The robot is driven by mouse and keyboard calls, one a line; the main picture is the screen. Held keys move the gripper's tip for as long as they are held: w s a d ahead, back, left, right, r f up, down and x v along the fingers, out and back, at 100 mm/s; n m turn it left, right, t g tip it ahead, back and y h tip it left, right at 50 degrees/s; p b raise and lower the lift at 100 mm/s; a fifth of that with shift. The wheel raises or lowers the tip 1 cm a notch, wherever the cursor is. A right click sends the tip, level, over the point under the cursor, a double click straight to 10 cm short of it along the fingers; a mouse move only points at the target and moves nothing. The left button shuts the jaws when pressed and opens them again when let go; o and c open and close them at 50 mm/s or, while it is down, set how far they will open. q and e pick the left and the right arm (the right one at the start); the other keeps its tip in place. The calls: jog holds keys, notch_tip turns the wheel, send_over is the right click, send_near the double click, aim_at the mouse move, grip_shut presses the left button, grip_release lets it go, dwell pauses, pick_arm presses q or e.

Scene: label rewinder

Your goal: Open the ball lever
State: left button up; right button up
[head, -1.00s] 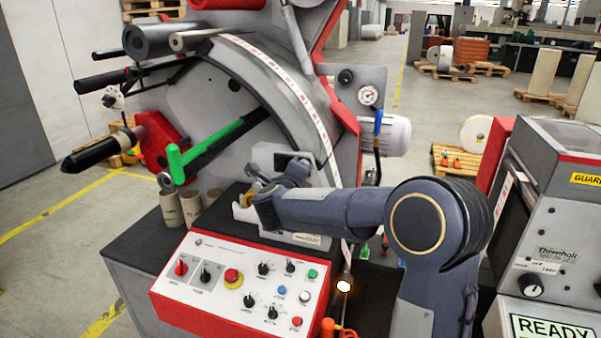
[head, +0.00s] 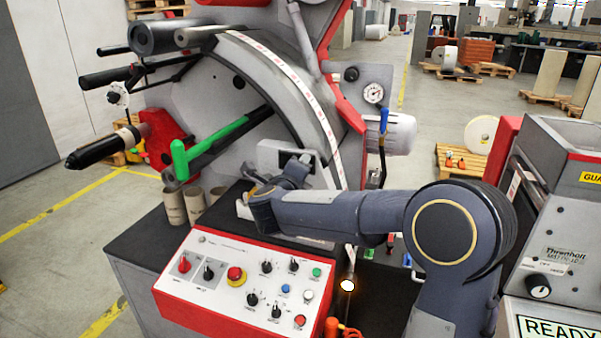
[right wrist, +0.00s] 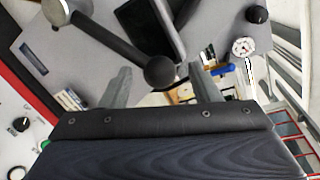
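The ball lever shows in the right wrist view as a dark rod with a black ball (right wrist: 160,71) at its near end and a round metal hub at the upper left. My right gripper (right wrist: 162,86) is open, with one finger on each side of the ball in the picture. I cannot tell whether either finger touches it. In the head view my right gripper (head: 262,182) is in front of the machine's grey block, above the control panel, and I cannot make out the ball lever there. My left gripper is not in view.
The control panel (head: 240,285) with knobs and a red button lies below my right forearm. A green handle (head: 205,145) and cardboard cores (head: 183,207) are to the left. A gauge (head: 373,93) and a blue-handled valve (head: 384,120) stand to the right, with a printer-like unit (head: 560,200) beyond.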

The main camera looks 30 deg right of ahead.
jog(key=b+v, duration=0.1)
jog(key=v, duration=0.3)
jog(key=shift+s+a+r, duration=0.15)
jog(key=shift+s+a, duration=0.1)
jog(key=shift+s, duration=0.05)
jog(key=s+a+r+n+t+y, duration=0.1)
jog(key=s+a+n+t+y, duration=0.1)
jog(key=s+a+n+y, duration=0.35)
jog(key=s+a+n+t+y, duration=0.25)
jog(key=n+y, duration=0.45)
jog(key=n, duration=0.4)
jog(key=s+a+f+n+g+y, duration=0.1)
jog(key=s+f+n+g, duration=0.4)
jog(key=s+f, duration=0.3)
jog(key=s+a+f+n+g+y, duration=0.1)
jog(key=s+f+n+g, duration=0.4)
jog(key=s, duration=1.1)
notch_tip(320, 180, down, 4)
jog(key=a+n, duration=0.1)
jog(key=n, duration=0.2)
jog(key=shift+a+f+g, duration=0.15)
jog(key=shift+f+g, duration=0.05)
jog(key=shift+g, duration=0.15)
